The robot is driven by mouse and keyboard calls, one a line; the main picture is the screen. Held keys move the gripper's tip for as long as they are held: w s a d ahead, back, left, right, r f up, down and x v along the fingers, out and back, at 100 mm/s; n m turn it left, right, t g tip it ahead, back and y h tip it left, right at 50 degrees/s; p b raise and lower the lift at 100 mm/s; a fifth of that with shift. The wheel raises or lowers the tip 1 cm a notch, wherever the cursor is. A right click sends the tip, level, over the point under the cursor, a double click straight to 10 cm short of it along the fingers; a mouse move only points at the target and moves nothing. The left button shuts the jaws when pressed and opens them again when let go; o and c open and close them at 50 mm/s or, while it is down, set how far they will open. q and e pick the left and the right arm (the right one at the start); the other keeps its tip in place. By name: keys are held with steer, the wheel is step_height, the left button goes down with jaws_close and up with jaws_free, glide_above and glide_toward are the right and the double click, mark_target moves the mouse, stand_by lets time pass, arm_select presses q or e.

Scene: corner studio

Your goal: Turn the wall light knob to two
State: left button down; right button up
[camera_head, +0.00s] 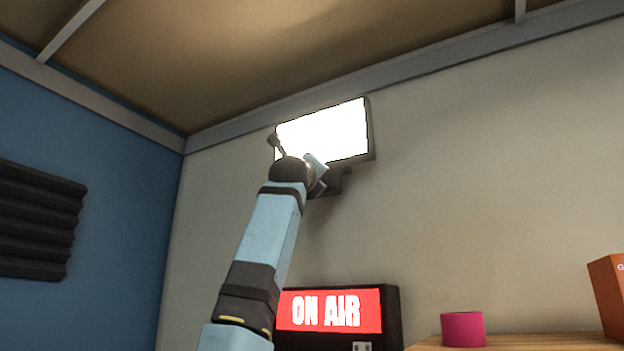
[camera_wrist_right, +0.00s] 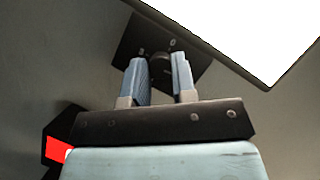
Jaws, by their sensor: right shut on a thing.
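The wall light (camera_head: 335,130) is a bright white lit panel in a dark frame, high on the pale wall. It also shows at the upper right of the right wrist view (camera_wrist_right: 262,30). Below it is a dark control plate (camera_head: 333,183), mostly behind my right arm. In the wrist view this plate (camera_wrist_right: 130,48) carries small pale marks too blurred to read. The dark round knob (camera_wrist_right: 161,70) sits on the plate between the fingers of my right gripper (camera_wrist_right: 161,64), which is shut on it. The knob's setting cannot be read. My left gripper is not in view.
A lit ON AIR sign (camera_head: 330,311) is on the wall below the light. A magenta cylinder (camera_head: 463,329) and an orange box (camera_head: 608,293) stand on a wooden surface (camera_head: 520,342) at lower right. Dark foam (camera_head: 38,220) is on the blue wall.

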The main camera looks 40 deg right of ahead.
arm_select(q)
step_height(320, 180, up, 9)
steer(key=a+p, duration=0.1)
steer(key=p, duration=0.8)
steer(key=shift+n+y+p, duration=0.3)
steer(key=shift+p, duration=0.1)
arm_select(e)
steer(key=m+g, duration=0.4)
steer(key=m, duration=0.5)
steer(key=m+g, duration=0.5)
steer(key=m, duration=0.4)
steer(key=w+m+g+h, duration=0.1)
steer(key=m+g, duration=0.4)
steer(key=m, duration=0.4)
steer(key=shift+a+r+m, duration=0.1)
steer(key=shift+a+m, duration=0.05)
steer(key=shift+m, duration=0.25)
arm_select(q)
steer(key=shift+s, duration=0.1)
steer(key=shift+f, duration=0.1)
arm_select(e)
steer(key=o, duration=0.9)
